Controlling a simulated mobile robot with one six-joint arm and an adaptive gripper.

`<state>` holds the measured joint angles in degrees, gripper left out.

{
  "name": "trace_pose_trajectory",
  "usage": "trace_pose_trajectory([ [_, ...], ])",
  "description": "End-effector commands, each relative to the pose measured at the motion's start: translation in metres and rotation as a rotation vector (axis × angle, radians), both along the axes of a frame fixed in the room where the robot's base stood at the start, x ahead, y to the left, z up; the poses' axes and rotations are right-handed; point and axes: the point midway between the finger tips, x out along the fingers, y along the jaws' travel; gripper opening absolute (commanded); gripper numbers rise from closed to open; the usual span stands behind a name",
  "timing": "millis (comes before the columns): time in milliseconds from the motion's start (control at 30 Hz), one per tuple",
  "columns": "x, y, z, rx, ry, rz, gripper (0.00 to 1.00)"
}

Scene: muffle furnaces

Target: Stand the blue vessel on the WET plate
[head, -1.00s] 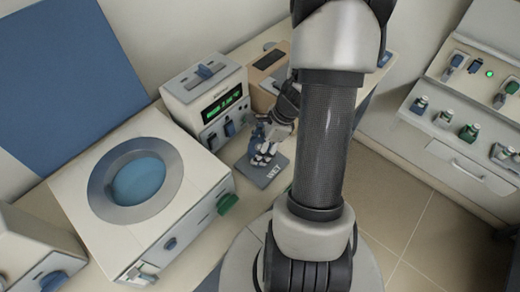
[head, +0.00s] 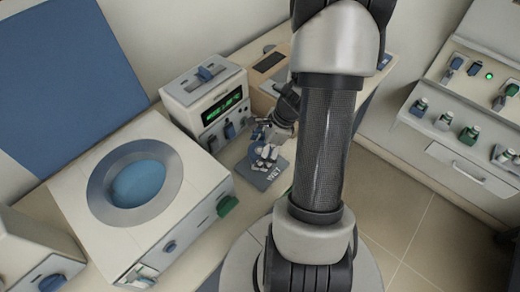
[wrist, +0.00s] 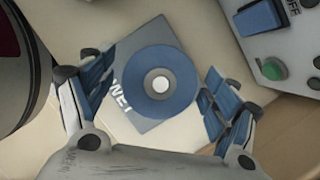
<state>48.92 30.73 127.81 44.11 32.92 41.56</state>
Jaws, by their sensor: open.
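The blue vessel (wrist: 158,84) shows from above in the wrist view as a round blue shape with a pale centre. It is over the grey WET plate (wrist: 130,105), and the lettering shows at its lower left. My gripper (wrist: 158,92) is open, one finger on each side of the vessel, with visible gaps between the fingers and the vessel. In the head view, my gripper (head: 264,153) is low over the WET plate (head: 270,179) on the bench. It mostly hides the vessel there. The vessel's underside is hidden, so its contact with the plate cannot be seen directly.
A furnace-like unit with a round blue opening (head: 140,184) stands left of the plate. A control box with a green display (head: 221,106) is behind it. Its blue switch also shows close by in the wrist view (wrist: 258,17). A dark round object (wrist: 14,65) is at the wrist view's left edge.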

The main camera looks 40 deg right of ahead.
Motion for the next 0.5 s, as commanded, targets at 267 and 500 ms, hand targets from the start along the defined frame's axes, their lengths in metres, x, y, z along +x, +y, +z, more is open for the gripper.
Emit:
trace_pose_trajectory([
  [267, -0.005, -0.008, 0.029, -0.003, -0.002, -0.001, 0.81],
  [500, -0.018, -0.023, 0.079, -0.003, -0.002, -0.002, 0.81],
])
